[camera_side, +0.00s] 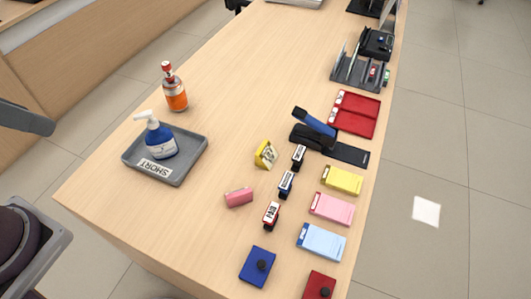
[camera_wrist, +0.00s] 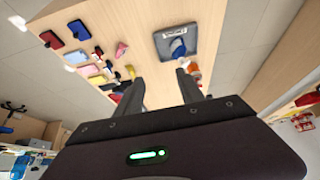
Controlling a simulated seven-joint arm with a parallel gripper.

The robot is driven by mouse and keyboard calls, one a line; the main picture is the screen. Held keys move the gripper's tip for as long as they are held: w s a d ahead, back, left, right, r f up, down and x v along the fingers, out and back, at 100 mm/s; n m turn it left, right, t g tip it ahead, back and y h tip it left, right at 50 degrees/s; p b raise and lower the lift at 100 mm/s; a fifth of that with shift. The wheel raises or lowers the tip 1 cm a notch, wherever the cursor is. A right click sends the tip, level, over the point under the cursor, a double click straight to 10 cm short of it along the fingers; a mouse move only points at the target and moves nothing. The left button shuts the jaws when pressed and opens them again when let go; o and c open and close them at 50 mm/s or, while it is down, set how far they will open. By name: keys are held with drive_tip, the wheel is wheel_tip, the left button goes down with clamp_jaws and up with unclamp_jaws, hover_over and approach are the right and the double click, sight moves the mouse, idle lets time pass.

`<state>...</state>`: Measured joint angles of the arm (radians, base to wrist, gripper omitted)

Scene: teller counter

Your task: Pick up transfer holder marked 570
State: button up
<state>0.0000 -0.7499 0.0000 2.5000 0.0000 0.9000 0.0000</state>
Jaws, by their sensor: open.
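No marking 570 is readable, so I cannot tell which item is the transfer holder. In the side view, small dark upright pieces with white labels stand in a row: one in back (camera_side: 298,157), one in the middle (camera_side: 285,184) and a red-topped one in front (camera_side: 271,214).
A grey tray (camera_side: 188,170) labelled SHORT holds a blue pump bottle (camera_side: 160,140). An orange bottle (camera_side: 175,95) stands behind. A yellow wedge (camera_side: 266,154), pink block (camera_side: 239,197), stapler (camera_side: 312,130) and red tray (camera_side: 356,116) crowd the right side. The counter's middle is clear.

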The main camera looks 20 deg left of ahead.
drive_tip(key=o, duration=0.8)
drive_tip(key=shift+o, duration=0.2)
drive_tip(key=w+d+f+n+g+h, duration=0.2)
drive_tip(key=w+d, duration=0.1)
drive_tip(key=w, duration=0.5)
drive_tip(key=w+d+f+n+g+h, duration=0.2)
drive_tip(key=w+d+n, duration=0.1)
drive_tip(key=w, duration=0.4)
drive_tip(key=w+d+f+n+g+h, duration=0.2)
drive_tip(key=w+d+h, duration=0.15)
drive_tip(key=w, duration=0.45)
drive_tip(key=n+g+h, duration=0.1)
drive_tip(key=n+h, duration=0.2)
drive_tip(key=n, duration=0.3)
approach(264, 152)
wheel_tip(264, 152, up, 9)
drive_tip(key=s, duration=0.1)
drive_tip(key=f+n+h, duration=0.1)
drive_tip(key=f, duration=0.3)
drive_tip(key=f+n+h, duration=0.1)
drive_tip(key=f, duration=0.3)
drive_tip(key=w+d+f+n+t+h, duration=0.1)
drive_tip(key=f+n, duration=0.1)
drive_tip(key=f, duration=0.2)
drive_tip(key=shift+n, duration=0.3)
drive_tip(key=x, duration=0.3)
drive_tip(key=f+x, duration=0.1)
drive_tip(key=x, duration=0.3)
drive_tip(key=shift+f, duration=0.15)
